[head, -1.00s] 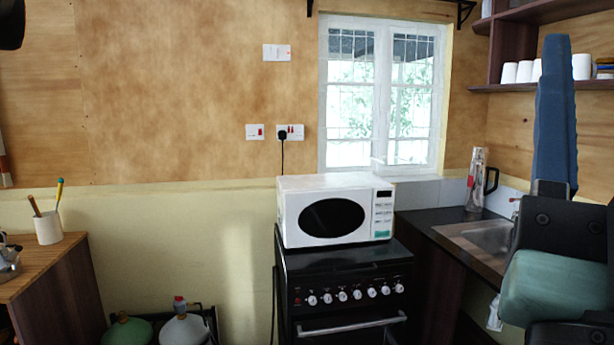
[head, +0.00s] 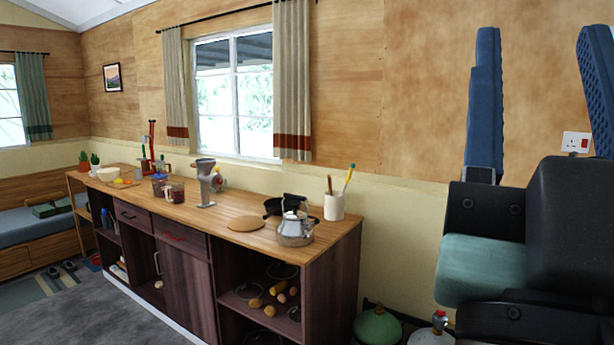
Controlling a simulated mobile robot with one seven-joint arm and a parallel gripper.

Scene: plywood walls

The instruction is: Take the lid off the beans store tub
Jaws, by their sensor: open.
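On the long wooden counter (head: 225,210), a small container with dark contents (head: 159,185) stands near the middle. A reddish-brown mug or jar (head: 176,192) stands just right of it. Both are small in the head view, and I cannot tell whether either is the beans store tub or has a lid. My gripper (head: 541,60) is at the right of the head view, its two blue fingers pointing up and wide apart. It is open and empty, nearer than the counter and well away from the containers.
The counter also holds a grey grinder (head: 205,182), a round wooden board (head: 246,223), a metal kettle (head: 295,230), a dark pan (head: 283,204), a utensil cup (head: 334,207) and a white bowl (head: 108,174). Gas bottles (head: 377,326) stand right of it. Grey floor (head: 110,310) is clear in front.

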